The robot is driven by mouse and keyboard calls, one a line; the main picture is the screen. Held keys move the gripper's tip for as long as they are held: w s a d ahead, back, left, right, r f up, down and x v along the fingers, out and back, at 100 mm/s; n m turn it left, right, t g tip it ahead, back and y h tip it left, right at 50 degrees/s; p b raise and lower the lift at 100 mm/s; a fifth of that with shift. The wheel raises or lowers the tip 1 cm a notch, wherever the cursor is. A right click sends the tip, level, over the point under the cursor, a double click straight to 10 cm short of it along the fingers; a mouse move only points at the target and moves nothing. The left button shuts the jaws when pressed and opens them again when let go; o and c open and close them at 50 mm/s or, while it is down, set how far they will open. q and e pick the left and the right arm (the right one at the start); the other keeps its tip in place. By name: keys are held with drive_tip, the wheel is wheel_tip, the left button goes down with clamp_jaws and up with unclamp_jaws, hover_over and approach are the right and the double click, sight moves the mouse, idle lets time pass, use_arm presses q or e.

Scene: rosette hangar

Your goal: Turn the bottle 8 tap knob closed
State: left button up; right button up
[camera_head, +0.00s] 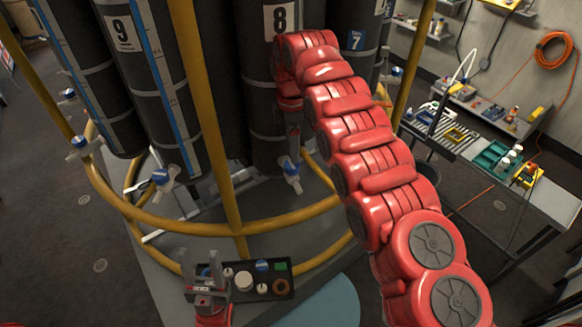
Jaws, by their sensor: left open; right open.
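Bottle 8 (260,100) is a tall dark cylinder with a white "8" label in the middle of the rosette. Its tap (292,180) is white with a blue knob (287,164), low on the bottle's front. My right arm reaches up and over from the lower right, and my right gripper (291,150) points down just above the knob. Its fingers are small and partly hidden; I cannot tell whether they touch the knob. My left gripper (206,268) is open and empty at the bottom, fingers pointing up, in front of the black tray.
Yellow rails (245,222) ring the bottles, with a yellow post (212,130) left of bottle 8. Bottle 9 (135,60) and bottle 7 (352,75) flank it. A black tray (288,291) holds small parts. A workbench (555,200) stands right.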

sight(292, 167)
wheel_tip(292, 167, down, 5)
drive_tip(key=shift+f+p, duration=0.1)
drive_tip(key=shift+p, duration=0.95)
drive_tip(key=shift+f, duration=0.5)
clamp_jaws()
drive_tip(key=shift+f+m+b, duration=0.1)
drive_tip(key=shift+m+b, duration=0.3)
drive_tip(key=shift+b, duration=0.35)
drive_tip(key=m+b, duration=0.4)
drive_tip(key=shift+f+b, duration=0.1)
drive_tip(key=shift+b, duration=0.25)
drive_tip(key=shift+m+b, duration=0.6)
drive_tip(key=shift+m, duration=0.2)
drive_tip(key=m+b, duration=0.1)
drive_tip(key=m, duration=0.1)
drive_tip(key=shift+m, duration=0.4)
drive_tip(key=m+b, duration=0.1)
drive_tip(key=m, duration=0.1)
drive_tip(key=shift+m, duration=0.4)
drive_tip(key=m, duration=0.2)
drive_tip(key=shift+r+m, duration=0.2)
drive_tip(key=shift+m, duration=0.1)
drive_tip(key=shift+m+b, duration=0.4)
drive_tip(key=shift+m, duration=1.2)
